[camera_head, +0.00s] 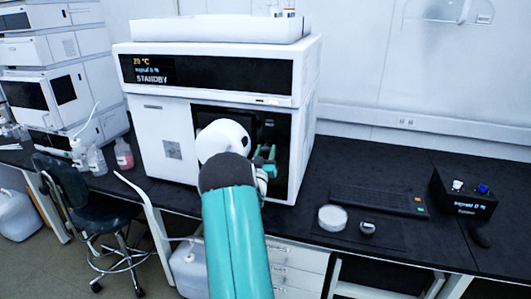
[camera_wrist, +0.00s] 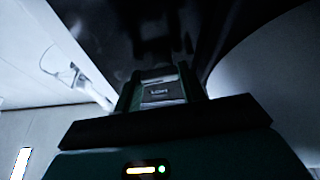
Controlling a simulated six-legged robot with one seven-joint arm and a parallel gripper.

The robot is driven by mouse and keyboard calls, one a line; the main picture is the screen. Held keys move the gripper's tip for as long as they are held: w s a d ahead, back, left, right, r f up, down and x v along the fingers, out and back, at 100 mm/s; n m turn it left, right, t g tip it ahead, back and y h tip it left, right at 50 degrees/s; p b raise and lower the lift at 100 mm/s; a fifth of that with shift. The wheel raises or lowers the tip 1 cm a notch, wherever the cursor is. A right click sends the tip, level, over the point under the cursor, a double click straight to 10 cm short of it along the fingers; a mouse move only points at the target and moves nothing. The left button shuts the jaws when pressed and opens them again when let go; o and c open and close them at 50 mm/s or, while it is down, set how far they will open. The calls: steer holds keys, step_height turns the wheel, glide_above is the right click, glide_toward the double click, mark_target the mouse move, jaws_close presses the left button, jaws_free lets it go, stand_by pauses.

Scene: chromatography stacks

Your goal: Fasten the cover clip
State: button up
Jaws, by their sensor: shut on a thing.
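My gripper (camera_head: 266,162) is at the dark open bay (camera_head: 283,129) in the front right of the white instrument. Its teal fingers also show in the wrist view (camera_wrist: 161,80). They are shut on a small grey labelled piece, which looks like the cover clip (camera_wrist: 163,93); its label is too blurred to read. My arm and white wrist hide much of the bay in the head view. I cannot tell whether the clip is latched.
The white instrument (camera_head: 165,134) has a STANDBY display and a white tray (camera_head: 215,29) on top. On the bench to the right are a keyboard (camera_head: 378,200), a round white dish (camera_head: 332,218) and a black box (camera_head: 463,196). Bottles (camera_head: 123,154) and a stool (camera_head: 85,193) are at left.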

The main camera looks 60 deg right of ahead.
steer(key=n+t, duration=0.1)
steer(key=n, duration=0.2)
steer(key=n+t+y, duration=0.1)
steer(key=n, duration=0.2)
steer(key=shift+r+t, duration=0.2)
steer(key=shift+t, duration=0.2)
steer(key=n+y, duration=0.1)
steer(key=n, duration=0.1)
steer(key=n+t+y, duration=0.1)
steer(key=n, duration=0.2)
steer(key=shift+r+t, duration=0.1)
steer(key=shift+t, duration=0.2)
steer(key=n+y, duration=0.1)
steer(key=n, duration=0.1)
steer(key=n+y, duration=0.1)
steer(key=n, duration=0.2)
steer(key=shift+w+r, duration=0.1)
steer(key=shift+n+y, duration=0.7)
steer(key=shift+n, duration=1)
steer(key=o, duration=1)
